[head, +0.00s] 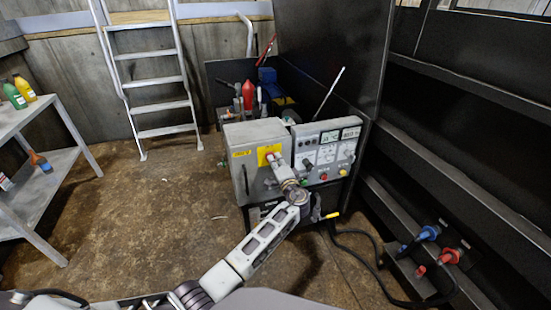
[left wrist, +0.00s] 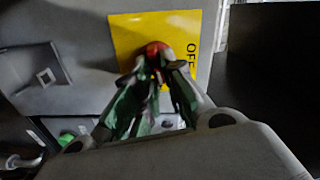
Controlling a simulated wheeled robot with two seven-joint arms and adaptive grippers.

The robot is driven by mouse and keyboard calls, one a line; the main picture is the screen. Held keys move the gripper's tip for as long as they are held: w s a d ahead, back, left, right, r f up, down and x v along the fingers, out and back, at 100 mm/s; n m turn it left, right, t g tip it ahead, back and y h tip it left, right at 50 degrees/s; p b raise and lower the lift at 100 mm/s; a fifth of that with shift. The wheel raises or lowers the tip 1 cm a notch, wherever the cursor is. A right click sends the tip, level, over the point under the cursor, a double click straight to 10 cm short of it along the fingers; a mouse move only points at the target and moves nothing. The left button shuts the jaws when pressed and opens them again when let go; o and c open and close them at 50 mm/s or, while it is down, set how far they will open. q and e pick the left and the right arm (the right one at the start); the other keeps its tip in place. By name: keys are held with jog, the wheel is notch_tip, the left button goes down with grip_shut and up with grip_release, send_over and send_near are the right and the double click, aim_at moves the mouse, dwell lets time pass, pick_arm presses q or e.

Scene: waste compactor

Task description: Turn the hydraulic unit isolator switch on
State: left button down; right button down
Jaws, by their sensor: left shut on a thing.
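The isolator switch is a red knob (left wrist: 155,50) on a yellow plate (left wrist: 126,32) with the word OFF at its right side in the left wrist view. In the head view the yellow plate (head: 264,150) is on the front of the grey hydraulic unit cabinet (head: 240,172). My left gripper (left wrist: 158,62) is shut on the red knob, and its fingers cover most of it. In the head view my left gripper (head: 273,160) reaches the plate from below right. The knob's exact angle is hidden. My right gripper is not in view.
A control panel (head: 327,150) with gauges and buttons stands right of the cabinet. A black cable (head: 380,262) runs over the floor to blue and red plugs (head: 450,256). A ladder (head: 150,80) and a shelf (head: 40,160) stand left. The brown floor between is clear.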

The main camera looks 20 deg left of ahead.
pick_arm(q)
jog(key=shift+d+f+m+p, duration=0.15)
jog(key=shift+m+p, duration=0.5)
jog(key=shift+m, duration=0.85)
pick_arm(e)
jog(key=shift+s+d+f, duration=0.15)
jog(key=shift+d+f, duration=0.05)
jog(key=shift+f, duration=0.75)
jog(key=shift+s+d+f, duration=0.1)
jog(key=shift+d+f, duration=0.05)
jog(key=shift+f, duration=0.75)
pick_arm(q)
jog(key=c, duration=1.5)
grip_release()
jog(key=shift+s, duration=0.1)
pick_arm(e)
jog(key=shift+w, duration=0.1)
pick_arm(q)
jog(key=v, duration=0.7)
